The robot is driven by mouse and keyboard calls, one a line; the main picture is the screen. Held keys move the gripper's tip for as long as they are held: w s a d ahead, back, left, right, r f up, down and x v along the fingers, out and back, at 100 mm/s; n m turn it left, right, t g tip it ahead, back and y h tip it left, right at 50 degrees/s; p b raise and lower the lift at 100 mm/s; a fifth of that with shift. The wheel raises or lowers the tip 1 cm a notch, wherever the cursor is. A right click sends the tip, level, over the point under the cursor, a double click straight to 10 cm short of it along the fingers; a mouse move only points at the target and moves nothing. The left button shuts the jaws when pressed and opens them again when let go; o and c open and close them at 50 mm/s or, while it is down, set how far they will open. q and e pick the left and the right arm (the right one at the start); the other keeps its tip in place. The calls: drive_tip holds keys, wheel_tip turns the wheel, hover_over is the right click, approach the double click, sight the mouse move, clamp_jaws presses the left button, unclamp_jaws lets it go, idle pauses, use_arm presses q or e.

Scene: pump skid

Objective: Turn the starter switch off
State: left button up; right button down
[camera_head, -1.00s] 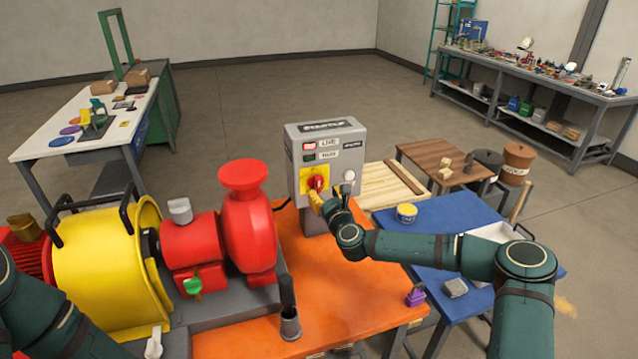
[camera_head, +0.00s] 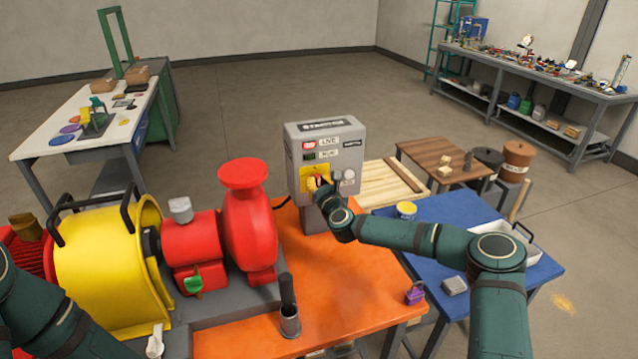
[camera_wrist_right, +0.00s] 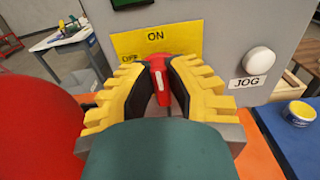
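The grey starter box (camera_head: 350,155) stands on the orange bench top. Its yellow plate (camera_wrist_right: 190,42) reads ON at the top and OFF at the left. The red switch handle (camera_wrist_right: 158,82) stands nearly upright in the right wrist view, in line with the ON side. My right gripper (camera_head: 316,184) is at the plate. In the wrist view its yellow fingers (camera_wrist_right: 158,78) lie on both sides of the handle, their tips closed in against it. In the head view the fingers hide the handle. My left arm shows at the lower left, with its gripper out of view.
A white JOG button (camera_wrist_right: 259,60) sits just right of the plate. The red pump (camera_head: 247,225) and yellow guard (camera_head: 105,260) stand left of the box. A blue table (camera_head: 440,215) with a yellow tin (camera_head: 406,210) is at the right.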

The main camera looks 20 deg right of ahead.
use_arm(q)
drive_tip(key=shift+f, duration=0.1)
use_arm(e)
drive_tip(key=shift+n+b, duration=0.6)
drive_tip(key=shift+b, duration=0.2)
use_arm(q)
wheel_tip(320, 180, down, 18)
drive_tip(key=s+b, duration=0.1)
drive_tip(key=b, duration=1.5)
drive_tip(key=shift+d+f, duration=0.15)
drive_tip(key=shift+d, duration=0.2)
use_arm(e)
drive_tip(key=shift+a+f+n, duration=0.15)
drive_tip(key=shift+a+n, duration=0.05)
drive_tip(key=shift+n, duration=2.55)
drive_tip(key=shift+a+f+n, duration=0.2)
drive_tip(key=shift+a+n, duration=0.05)
drive_tip(key=shift+n, duration=2.55)
drive_tip(key=shift+a+f+n, duration=0.15)
drive_tip(key=shift+a+n, duration=0.05)
drive_tip(key=shift+n, duration=2.55)
use_arm(q)
drive_tip(key=shift+s+f, duration=0.1)
use_arm(e)
drive_tip(key=c, duration=0.9)
unclamp_jaws()
drive_tip(key=shift+f, duration=0.1)
drive_tip(key=shift+c, duration=0.2)
